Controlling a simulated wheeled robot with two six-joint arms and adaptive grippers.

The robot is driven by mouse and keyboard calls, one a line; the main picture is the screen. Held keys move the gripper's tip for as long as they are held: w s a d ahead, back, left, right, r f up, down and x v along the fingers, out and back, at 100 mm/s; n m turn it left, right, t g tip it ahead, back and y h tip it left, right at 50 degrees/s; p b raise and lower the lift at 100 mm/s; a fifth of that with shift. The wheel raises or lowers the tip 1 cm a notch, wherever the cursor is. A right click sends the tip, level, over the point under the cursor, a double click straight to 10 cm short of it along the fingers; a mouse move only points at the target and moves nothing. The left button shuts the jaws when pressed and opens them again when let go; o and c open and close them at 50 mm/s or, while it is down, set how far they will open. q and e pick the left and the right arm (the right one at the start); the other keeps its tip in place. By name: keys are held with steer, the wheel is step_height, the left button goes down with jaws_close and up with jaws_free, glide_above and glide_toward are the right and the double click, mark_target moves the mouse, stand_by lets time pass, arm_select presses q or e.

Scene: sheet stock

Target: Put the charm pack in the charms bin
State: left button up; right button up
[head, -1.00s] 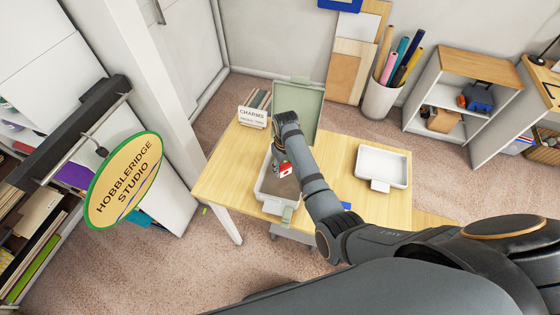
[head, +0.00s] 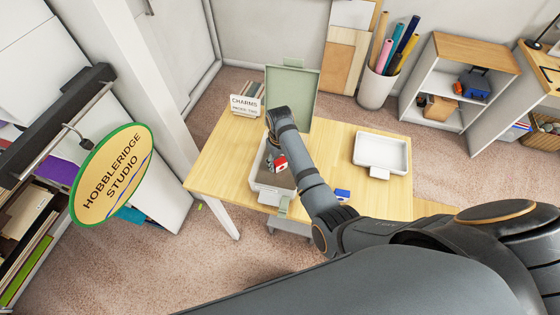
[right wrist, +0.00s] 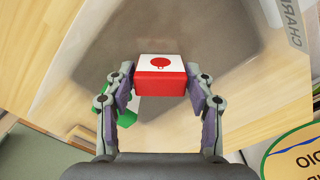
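The charm pack, a small red and white box with a red dot (right wrist: 161,70), sits between the fingers of my right gripper (right wrist: 160,98). Both fingers touch its sides. In the head view the pack (head: 280,162) shows over the grey-lined inside of a pale bin (head: 268,197) with a green latch. I cannot tell exactly how high it is. A green lid (head: 291,90) stands open behind the bin. A CHARMS sign (head: 245,105) stands at the table's back left. My right forearm hides part of the bin. My left gripper is not in view.
An empty white tray (head: 381,168) sits on the right of the wooden table (head: 220,165). A small blue and white item (head: 342,195) lies just right of my forearm. A bin of coloured rolls (head: 378,88) and shelves stand behind.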

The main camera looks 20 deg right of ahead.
mark_target(280, 160)
steer(key=shift+o, duration=0.8)
steer(key=shift+r, duration=0.2)
step_height(280, 160, up, 9)
steer(key=shift+f+b, duration=0.1)
steer(key=shift+b, duration=0.65)
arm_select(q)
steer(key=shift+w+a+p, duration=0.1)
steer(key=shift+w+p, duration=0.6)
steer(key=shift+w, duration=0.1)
arm_select(e)
step_height(280, 160, up, 3)
steer(key=shift+r, duration=0.2)
